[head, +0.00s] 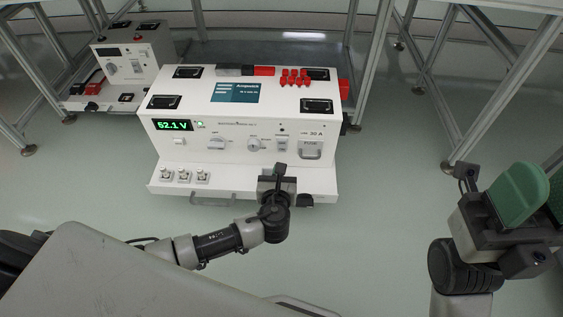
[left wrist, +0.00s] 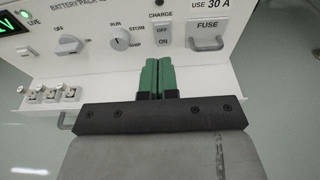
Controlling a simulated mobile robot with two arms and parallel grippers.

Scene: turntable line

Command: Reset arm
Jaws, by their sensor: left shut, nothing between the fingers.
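My left arm reaches from the lower left of the head view to the front of a white battery unit. My left gripper (head: 279,172) is in front of the panel, below the charge switch. In the left wrist view its two green fingers (left wrist: 157,76) are pressed together with nothing between them. They point at the charge ON/OFF switch (left wrist: 162,35); whether they touch the panel I cannot tell. My right gripper (head: 522,200) is at the right edge of the head view, with green finger pads, away from the unit. Its far finger is partly cut off.
The battery unit (head: 215,130) has a lit display (head: 174,125) reading 62.1 V, knobs, a fuse handle (head: 311,149) and a front ledge with small toggles (head: 184,176). Another white unit (head: 126,62) stands behind left. Metal frame legs (head: 497,85) stand right. Floor between unit and right gripper is clear.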

